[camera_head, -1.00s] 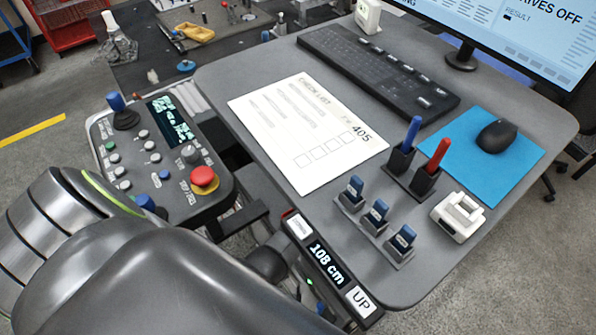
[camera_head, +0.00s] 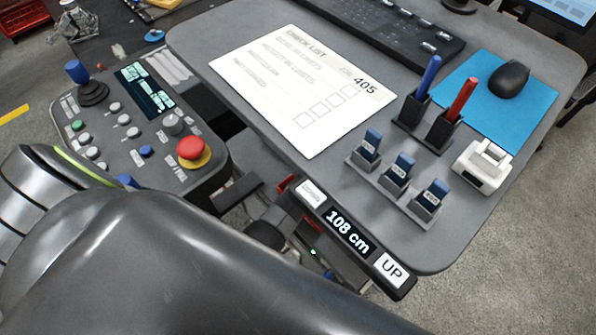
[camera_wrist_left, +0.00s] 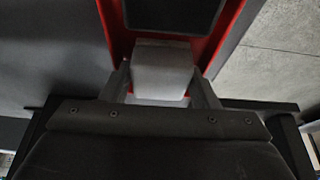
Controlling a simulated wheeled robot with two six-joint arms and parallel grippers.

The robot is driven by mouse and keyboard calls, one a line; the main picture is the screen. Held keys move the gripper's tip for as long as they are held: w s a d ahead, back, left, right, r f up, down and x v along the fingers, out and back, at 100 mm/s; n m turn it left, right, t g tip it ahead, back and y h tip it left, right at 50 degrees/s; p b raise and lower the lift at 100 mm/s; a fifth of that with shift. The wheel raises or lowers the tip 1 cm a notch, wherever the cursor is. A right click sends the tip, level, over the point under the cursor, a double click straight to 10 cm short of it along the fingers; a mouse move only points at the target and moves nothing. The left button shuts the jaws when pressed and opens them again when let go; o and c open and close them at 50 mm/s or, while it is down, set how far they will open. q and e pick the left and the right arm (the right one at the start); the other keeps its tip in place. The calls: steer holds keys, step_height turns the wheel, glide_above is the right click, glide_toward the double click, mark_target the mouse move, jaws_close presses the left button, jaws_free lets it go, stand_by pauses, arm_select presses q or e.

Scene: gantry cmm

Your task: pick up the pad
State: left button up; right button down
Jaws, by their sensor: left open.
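In the left wrist view my left gripper (camera_wrist_left: 161,84) is open, with one finger on each side of a pale grey-white block (camera_wrist_left: 163,64). The block lies against a red frame (camera_wrist_left: 114,22) with a dark panel. I cannot tell whether the block is the pad or whether the fingers touch it. In the head view a flat blue mouse pad (camera_head: 480,100) lies on the desk with a black mouse (camera_head: 508,79) on it. My left forearm crosses the lower left; its gripper is hidden there. My right gripper is not in view.
The grey desk (camera_head: 200,38) carries a checklist sheet (camera_head: 300,85), a keyboard (camera_head: 385,28), blue stamps in a rack (camera_head: 395,180), a pen holder (camera_head: 440,128) and a white device (camera_head: 482,165). A control panel (camera_head: 140,130) and a height display (camera_head: 347,232) stand near my arm.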

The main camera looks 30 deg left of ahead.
arm_select(q)
steer(key=c, duration=0.6)
steer(key=shift+r, duration=0.1)
step_height(320, 180, up, 10)
steer(key=shift+f, duration=0.1)
steer(key=o, duration=0.3)
steer(key=shift+c, duration=1.1)
